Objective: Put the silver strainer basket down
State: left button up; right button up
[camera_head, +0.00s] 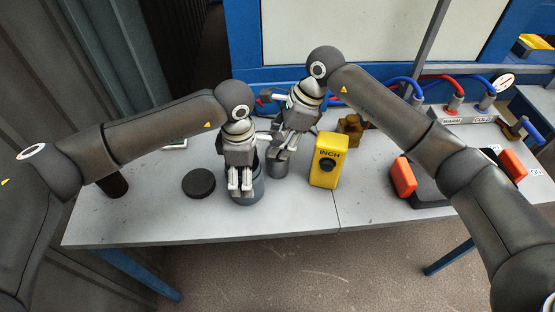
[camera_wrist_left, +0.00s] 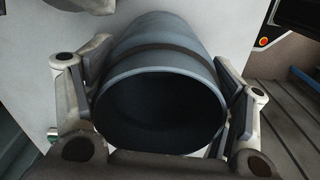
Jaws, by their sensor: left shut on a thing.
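My left gripper (camera_head: 240,188) is shut on a blue-grey open-ended cylinder (camera_head: 247,198). In the left wrist view this cylinder (camera_wrist_left: 158,58) has a dark hollow inside and sits between the two fingers. My right gripper (camera_head: 285,153) is just right of the left one, over a smaller grey cylinder (camera_head: 277,168) that may be the silver strainer basket. Its fingers overlap the top of that cylinder, and I cannot tell whether they grip it. Mesh or holes are too small to make out.
A black disc (camera_head: 198,183) lies on the grey table (camera_head: 150,212) at left. Hoses and a gauge (camera_head: 504,80) are at back right. The front table strip is clear.

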grip_shut()
dwell(0.3)
notch_tip(320, 180, up, 10)
dwell(0.5)
pick_arm(q)
jog(key=o, duration=1)
jog(key=shift+r, duration=0.1)
